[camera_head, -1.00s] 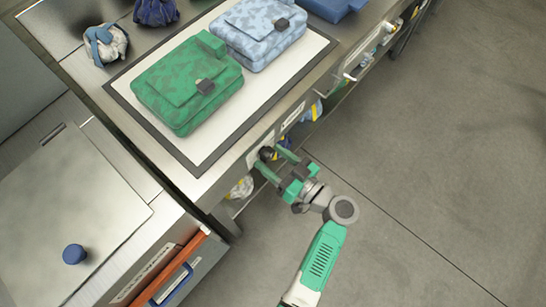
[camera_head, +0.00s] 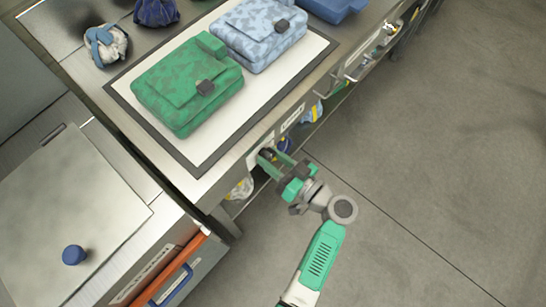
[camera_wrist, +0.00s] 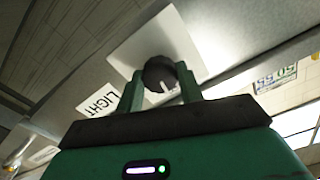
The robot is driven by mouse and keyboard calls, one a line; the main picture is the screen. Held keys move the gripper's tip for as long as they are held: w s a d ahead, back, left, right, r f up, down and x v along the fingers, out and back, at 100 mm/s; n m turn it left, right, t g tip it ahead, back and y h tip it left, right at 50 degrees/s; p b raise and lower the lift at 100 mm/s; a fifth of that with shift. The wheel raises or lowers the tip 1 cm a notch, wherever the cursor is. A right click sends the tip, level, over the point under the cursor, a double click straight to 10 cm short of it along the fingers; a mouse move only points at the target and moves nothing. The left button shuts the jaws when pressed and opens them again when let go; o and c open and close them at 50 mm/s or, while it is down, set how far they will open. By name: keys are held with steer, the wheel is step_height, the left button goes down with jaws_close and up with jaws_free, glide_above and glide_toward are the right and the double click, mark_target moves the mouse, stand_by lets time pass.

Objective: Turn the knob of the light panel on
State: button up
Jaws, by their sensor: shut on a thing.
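The light panel's black knob (camera_wrist: 159,73) sits on a white square plate (camera_wrist: 190,38) in the wrist view, with a pale line on its face. A label reading "LIGHT" (camera_wrist: 98,101) is beside it. My green gripper (camera_wrist: 160,92) has one finger on each side of the knob and is shut on it. In the head view my gripper (camera_head: 272,163) reaches the front side of the counter, where the knob (camera_head: 266,154) is small and partly hidden by the fingers.
A green sling bag (camera_head: 185,90) and a light blue bag (camera_head: 258,32) lie on the counter above. The floor (camera_head: 430,150) on the right is clear.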

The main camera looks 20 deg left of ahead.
steer(key=m+p, duration=0.1)
steer(key=m, duration=0.3)
steer(key=shift+r+m, duration=0.1)
steer(key=shift+m, duration=0.2)
steer(key=m+p, duration=0.1)
steer(key=m, duration=0.3)
steer(key=shift+m+p, duration=0.3)
steer(key=m+p, duration=0.2)
steer(key=m, duration=0.2)
steer(key=shift+m+p, duration=0.6)
steer(key=shift+m, duration=1)
steer(key=o, duration=1)
